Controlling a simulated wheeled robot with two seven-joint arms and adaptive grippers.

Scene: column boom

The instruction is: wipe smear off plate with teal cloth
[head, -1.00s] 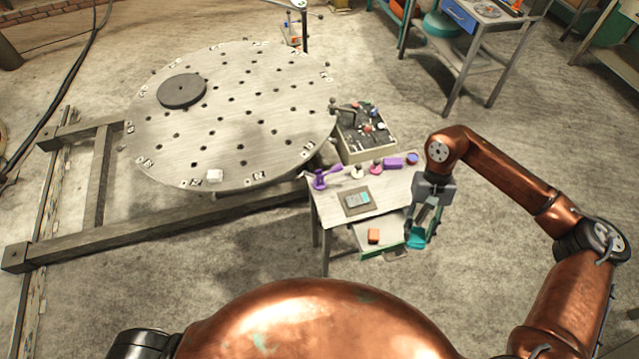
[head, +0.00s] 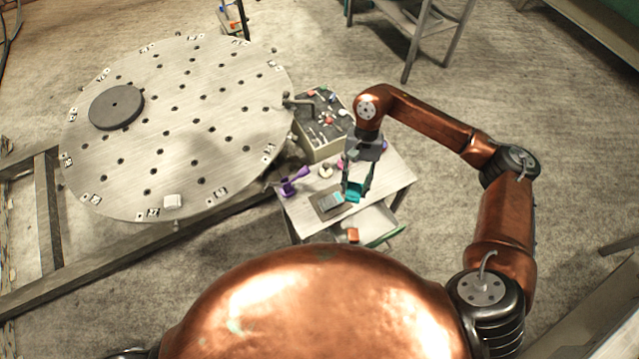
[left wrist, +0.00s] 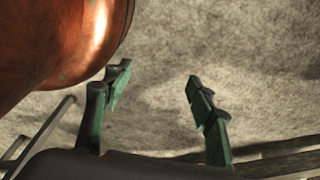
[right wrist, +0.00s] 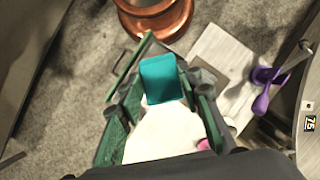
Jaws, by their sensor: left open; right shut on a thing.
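My right gripper (head: 358,184) is shut on the teal cloth (head: 353,194). It points down over the small worktable (head: 380,192), at the right side of a dark square plate (head: 322,211) that has a blue-grey patch on it. In the right wrist view the cloth (right wrist: 160,78) hangs between the green fingers, and the plate (right wrist: 207,66) is partly hidden behind it. I cannot tell whether the cloth touches the plate, nor make out a smear. My left gripper (left wrist: 158,80) is open and empty above bare floor, outside the head view.
A purple tool (head: 292,183) stands left of the plate, with small items behind it. A tool crate (head: 320,147) and the large round perforated table (head: 190,120) lie beyond.

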